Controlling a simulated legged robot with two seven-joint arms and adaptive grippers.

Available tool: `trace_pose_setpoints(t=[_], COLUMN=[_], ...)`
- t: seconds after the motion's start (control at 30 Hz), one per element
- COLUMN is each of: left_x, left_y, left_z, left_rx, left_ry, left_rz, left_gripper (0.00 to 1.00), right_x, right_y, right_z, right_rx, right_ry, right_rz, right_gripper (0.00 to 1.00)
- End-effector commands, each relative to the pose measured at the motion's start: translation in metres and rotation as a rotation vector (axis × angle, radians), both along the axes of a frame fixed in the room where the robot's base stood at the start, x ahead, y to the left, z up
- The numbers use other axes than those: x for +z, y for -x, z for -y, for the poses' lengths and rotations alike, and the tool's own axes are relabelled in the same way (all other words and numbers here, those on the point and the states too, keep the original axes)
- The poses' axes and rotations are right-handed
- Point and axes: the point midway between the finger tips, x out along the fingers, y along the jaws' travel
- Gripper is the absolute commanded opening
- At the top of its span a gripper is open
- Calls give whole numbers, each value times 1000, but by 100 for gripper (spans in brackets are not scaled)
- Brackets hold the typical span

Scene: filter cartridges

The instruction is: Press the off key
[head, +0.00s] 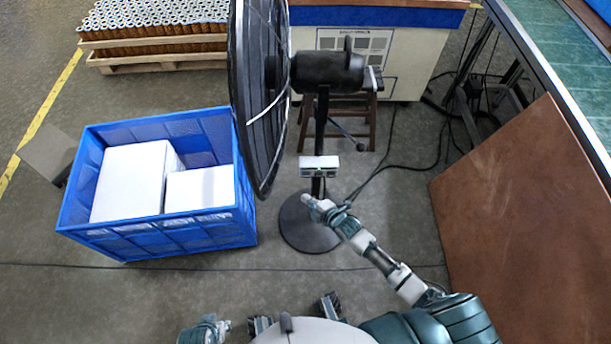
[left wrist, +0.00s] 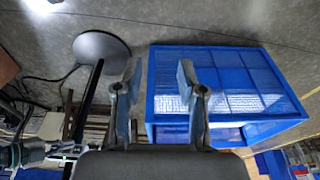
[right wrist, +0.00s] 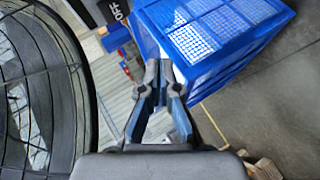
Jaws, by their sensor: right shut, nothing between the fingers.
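The off key (right wrist: 113,10) shows in the right wrist view as a dark piece with white "OFF" lettering, cut by the top edge. In the head view a small white control box (head: 319,162) sits on the fan's pole; its key lettering is too small to read. My right gripper (head: 308,200) is just below the box in the picture. In the right wrist view its fingertips (right wrist: 159,70) are together and empty, below and right of the lettering, with no visible contact. My left gripper (left wrist: 160,70) is open and empty, low at the left in the head view (head: 226,325).
The large fan (head: 258,90) stands on a round black base (head: 308,235). A blue crate (head: 160,235) with white boxes is left of it. A brown board (head: 530,200) leans at the right. Cables lie on the floor behind the fan.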

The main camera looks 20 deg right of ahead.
Motion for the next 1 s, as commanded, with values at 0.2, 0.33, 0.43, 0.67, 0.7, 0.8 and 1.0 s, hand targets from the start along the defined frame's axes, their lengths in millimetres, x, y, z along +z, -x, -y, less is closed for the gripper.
trace_pose_setpoints(t=[0.2, 0.33, 0.43, 0.67, 0.7, 0.8, 1.0], left_x=[-1, 0, 3, 11, 13, 17, 21], left_y=[-29, -48, -62, -90, -94, -102, -108], left_z=[9, 15, 20, 30, 31, 34, 37], left_rx=[-9, -14, -18, -26, -26, -28, -30], left_ry=[30, 51, 67, 104, 108, 119, 129], left_rz=[138, 227, 296, 449, 470, 515, 555], left_gripper=[40, 40, 40, 40, 40, 40, 40], right_x=[-2, -2, -2, -2, -2, -1, 0], right_y=[-14, -21, -27, -44, -47, -52, -56], right_z=[4, 7, 8, 13, 14, 15, 16], right_rx=[-1, -1, 0, 0, 0, 0, 0], right_ry=[0, 0, 1, 0, 0, 1, 1], right_rz=[0, 0, 0, -1, -1, 0, 0], right_gripper=[0, 0, 0, 0, 0, 0, 0])
